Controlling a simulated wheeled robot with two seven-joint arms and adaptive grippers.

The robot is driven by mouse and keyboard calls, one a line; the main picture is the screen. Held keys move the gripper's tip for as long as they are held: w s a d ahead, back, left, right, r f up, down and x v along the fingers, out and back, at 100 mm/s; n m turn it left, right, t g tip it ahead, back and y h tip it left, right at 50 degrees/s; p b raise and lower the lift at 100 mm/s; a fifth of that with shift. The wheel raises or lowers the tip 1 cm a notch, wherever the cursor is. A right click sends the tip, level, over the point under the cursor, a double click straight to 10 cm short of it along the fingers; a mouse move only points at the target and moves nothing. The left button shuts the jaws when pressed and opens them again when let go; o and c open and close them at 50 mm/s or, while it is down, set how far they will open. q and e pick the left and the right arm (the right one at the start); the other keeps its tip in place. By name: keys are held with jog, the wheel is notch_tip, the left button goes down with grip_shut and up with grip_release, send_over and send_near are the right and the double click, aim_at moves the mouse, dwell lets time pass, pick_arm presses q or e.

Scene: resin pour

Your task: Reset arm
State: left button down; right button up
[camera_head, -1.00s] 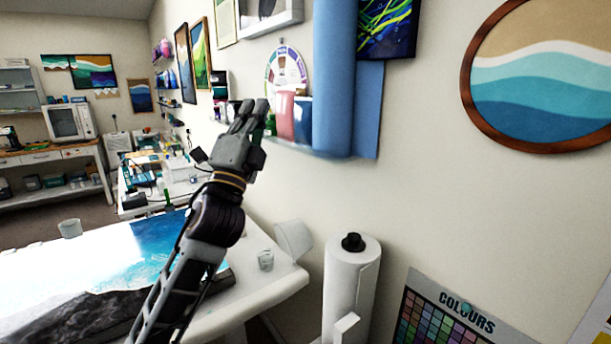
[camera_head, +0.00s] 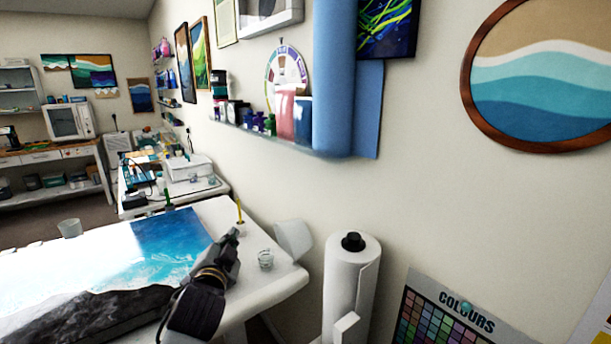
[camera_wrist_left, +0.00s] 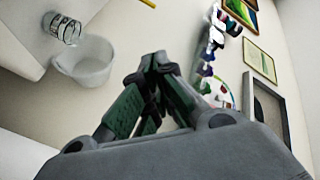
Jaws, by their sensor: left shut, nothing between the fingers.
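My left gripper (camera_head: 235,234) is low over the right end of the white table (camera_head: 280,283) in the head view, with its arm coming up from the bottom. Its fingers are together and hold nothing. In the left wrist view the gripper (camera_wrist_left: 155,58) shows its green-padded fingers meeting at the tips. A small clear cup (camera_head: 265,259) stands on the table just right of the gripper, apart from it. The cup also shows in the left wrist view (camera_wrist_left: 66,28). My right gripper is in neither view.
A white bucket (camera_head: 294,240) is at the table's right edge, and a paper roll (camera_head: 350,290) stands beyond it. The blue resin panel (camera_head: 165,245) lies left of the gripper. A wall shelf (camera_head: 290,146) holds bottles. Another cup (camera_head: 70,228) sits far left.

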pick_arm(q)
jog(key=s+a+f+n+g, duration=0.15)
jog(key=s+f+g, duration=0.35)
jog(key=f, duration=0.5)
jog(key=s+a+f+n+g, duration=0.1)
jog(key=s+f+n+g, duration=0.1)
jog(key=s+f, duration=0.65)
jog(key=s+f+n+g+h, duration=0.1)
jog(key=s+f+n+g, duration=0.2)
jog(key=s+f+g, duration=0.8)
jog(key=s+a+f+t, duration=0.1)
jog(key=s+f+t, duration=0.15)
jog(key=f, duration=1.45)
jog(key=s+a+f+t, duration=0.1)
jog(key=s+f, duration=0.3)
jog(key=f, duration=1.4)
jog(key=s+a+f, duration=0.3)
jog(key=s+f, duration=0.7)
jog(key=s+a+f+g, duration=0.1)
jog(key=s+a+f, duration=0.3)
jog(key=s+f, duration=0.5)
jog(key=shift+s+a+f+m+y, duration=0.15)
jog(key=shift+s+f+m+y, duration=0.25)
jog(key=shift+s, duration=0.65)
jog(key=shift+g, duration=0.35)
